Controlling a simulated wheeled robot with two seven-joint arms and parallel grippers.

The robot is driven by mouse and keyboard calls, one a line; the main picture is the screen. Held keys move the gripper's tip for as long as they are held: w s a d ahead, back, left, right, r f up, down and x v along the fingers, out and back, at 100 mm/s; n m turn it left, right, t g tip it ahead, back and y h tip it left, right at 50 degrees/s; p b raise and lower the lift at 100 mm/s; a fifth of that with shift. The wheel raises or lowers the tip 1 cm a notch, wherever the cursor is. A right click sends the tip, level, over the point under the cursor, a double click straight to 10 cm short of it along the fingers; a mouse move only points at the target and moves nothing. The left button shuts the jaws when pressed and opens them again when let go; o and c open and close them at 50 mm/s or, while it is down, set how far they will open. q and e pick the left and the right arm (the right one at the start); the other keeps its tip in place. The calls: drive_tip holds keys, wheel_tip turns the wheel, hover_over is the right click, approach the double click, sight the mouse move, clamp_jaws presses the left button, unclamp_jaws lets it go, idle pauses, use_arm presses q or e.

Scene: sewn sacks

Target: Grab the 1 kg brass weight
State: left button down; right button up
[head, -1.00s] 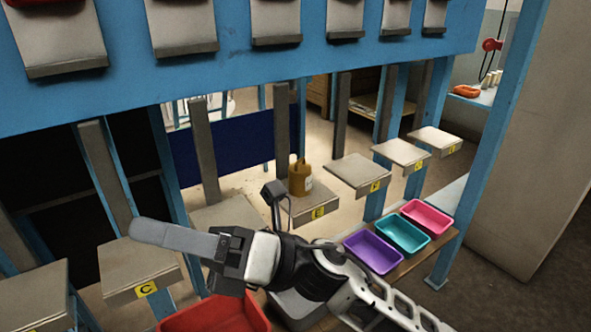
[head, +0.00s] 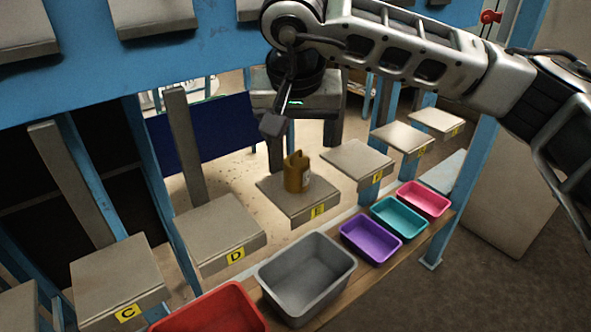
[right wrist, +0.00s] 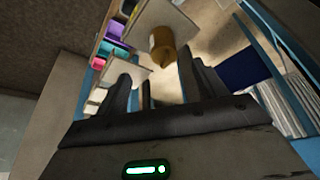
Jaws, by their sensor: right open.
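The brass weight (head: 294,174) is a gold-brown cylinder with a knob-like top and a pale label. It stands upright on the grey shelf marked E (head: 283,202). My right gripper (head: 304,142) hangs just above and behind the weight, fingers pointing down, open and empty. In the right wrist view the weight (right wrist: 161,46) shows beyond the open fingers (right wrist: 163,82), apart from them. The size marking on the weight is too small to read. My left gripper is not in view.
Shelves C (head: 118,272) and D (head: 218,228) are on the left, empty; more empty shelves (head: 357,160) are on the right. In front are a grey bin (head: 308,283), a red bin (head: 212,310), and purple (head: 370,240), teal (head: 400,216) and pink (head: 424,198) trays. A blue beam (head: 90,75) crosses above.

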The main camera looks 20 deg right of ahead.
sight(296, 163)
drive_tip(key=x, duration=0.7)
drive_tip(key=shift+a+f, duration=0.1)
drive_tip(key=shift+f, duration=0.05)
drive_tip(key=shift+w+p+x, duration=0.15)
drive_tip(key=shift+p+x, duration=0.25)
drive_tip(key=shift+x, duration=0.95)
drive_tip(key=shift+w+p+x, duration=0.15)
drive_tip(key=shift+p+x, duration=0.2)
drive_tip(key=shift+x, duration=1.05)
drive_tip(key=shift+c, duration=0.3)
clamp_jaws()
drive_tip(key=shift+w+r, duration=0.1)
drive_tip(key=shift+r, duration=0.25)
